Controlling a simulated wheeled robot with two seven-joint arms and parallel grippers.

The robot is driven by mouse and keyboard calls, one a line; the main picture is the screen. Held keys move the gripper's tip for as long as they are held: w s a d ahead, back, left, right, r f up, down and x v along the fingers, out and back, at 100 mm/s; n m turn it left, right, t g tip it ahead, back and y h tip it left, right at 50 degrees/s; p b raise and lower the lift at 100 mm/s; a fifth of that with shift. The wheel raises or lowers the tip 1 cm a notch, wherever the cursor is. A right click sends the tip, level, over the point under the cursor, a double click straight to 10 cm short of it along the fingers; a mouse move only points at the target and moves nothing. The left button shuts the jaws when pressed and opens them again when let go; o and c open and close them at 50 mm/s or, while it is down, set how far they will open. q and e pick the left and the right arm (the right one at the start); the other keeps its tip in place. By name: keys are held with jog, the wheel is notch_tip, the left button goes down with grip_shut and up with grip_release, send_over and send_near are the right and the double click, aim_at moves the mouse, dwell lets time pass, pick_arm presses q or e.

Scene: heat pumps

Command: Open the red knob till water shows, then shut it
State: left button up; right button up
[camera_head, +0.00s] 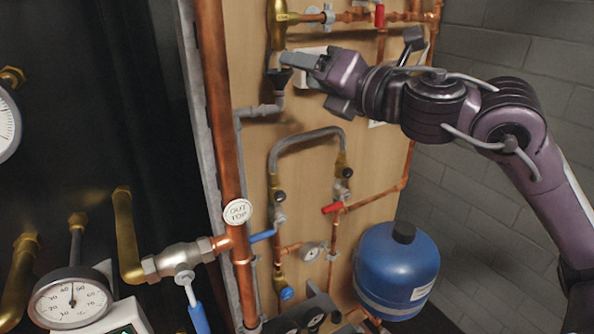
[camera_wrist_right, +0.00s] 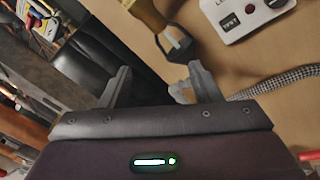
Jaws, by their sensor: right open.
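Two red handles show in the head view: a small upright one (camera_head: 379,15) on the top copper pipe, and a red lever (camera_head: 332,208) on the lower pipework. I cannot tell which is the task's red knob. My right gripper (camera_head: 305,80) reaches in from the right at the upper board, its fingers pointing left beside a black funnel (camera_head: 279,75) under a brass fitting (camera_head: 277,25). In the right wrist view my right gripper (camera_wrist_right: 158,80) is open, with nothing between its fingers. A brass end with a dark ring (camera_wrist_right: 180,45) lies beyond them. My left gripper is out of view.
A white box (camera_wrist_right: 245,15) sits on the wooden board near the right gripper. A thick copper pipe (camera_head: 217,110) runs down left of the board. A blue tank (camera_head: 396,270) stands lower right, and a gauge (camera_head: 72,298) lower left. Grey block wall (camera_head: 480,210) lies behind.

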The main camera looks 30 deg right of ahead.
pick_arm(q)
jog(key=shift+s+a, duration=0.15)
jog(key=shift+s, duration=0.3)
pick_arm(e)
notch_tip(320, 180, down, 18)
jog(key=w+a+m+g+h, duration=0.1)
jog(key=m+h, duration=0.3)
jog(key=m, duration=0.8)
jog(key=shift+w+a+f, duration=0.2)
jog(key=shift+w+a, duration=0.2)
jog(key=shift+w, duration=0.25)
